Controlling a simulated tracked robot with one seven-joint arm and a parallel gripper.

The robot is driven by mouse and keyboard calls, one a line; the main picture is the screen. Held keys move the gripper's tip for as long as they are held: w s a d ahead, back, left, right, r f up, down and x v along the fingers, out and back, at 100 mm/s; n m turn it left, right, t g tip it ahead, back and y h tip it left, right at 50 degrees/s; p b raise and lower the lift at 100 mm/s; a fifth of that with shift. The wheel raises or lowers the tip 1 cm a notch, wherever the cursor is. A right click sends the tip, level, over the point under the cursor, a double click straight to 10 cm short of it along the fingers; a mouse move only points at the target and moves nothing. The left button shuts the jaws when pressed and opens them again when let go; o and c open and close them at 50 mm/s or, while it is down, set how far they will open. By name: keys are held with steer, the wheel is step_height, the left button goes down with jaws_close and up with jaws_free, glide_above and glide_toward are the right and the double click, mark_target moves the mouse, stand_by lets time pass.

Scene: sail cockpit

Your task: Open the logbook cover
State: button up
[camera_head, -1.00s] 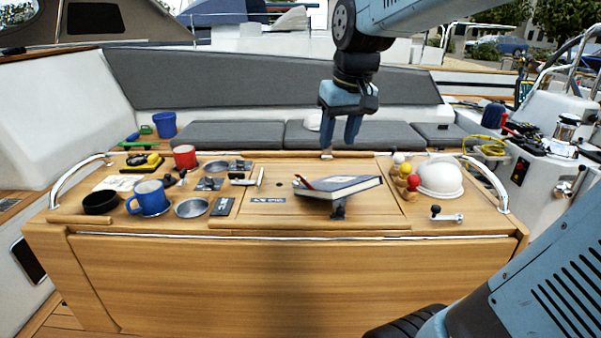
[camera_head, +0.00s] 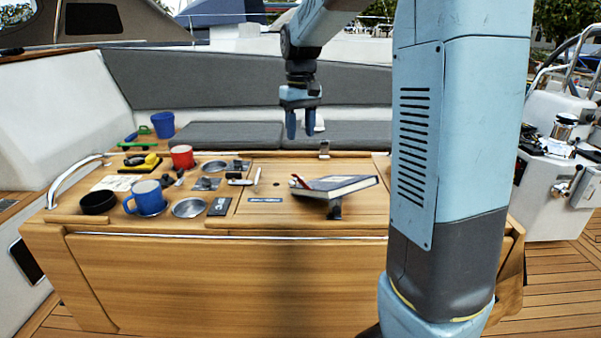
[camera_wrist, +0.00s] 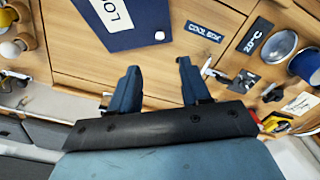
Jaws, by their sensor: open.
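My gripper (camera_head: 301,125) is open and empty, pointing down above the far side of the table, behind and left of the book. In the wrist view its fingers (camera_wrist: 160,88) are apart, with bare wood between them.
Left of the book stand a blue mug (camera_head: 147,198), a red mug (camera_head: 183,157), a black bowl (camera_head: 98,203) and round metal-rimmed recesses (camera_head: 189,208). My arm hides the table's right part in the head view. Bare wood lies around the book's front and left.

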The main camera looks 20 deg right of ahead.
step_height(320, 180, down, 13)
stand_by(0.5)
steer(key=shift+c, duration=0.3)
jaws_close()
stand_by(0.3)
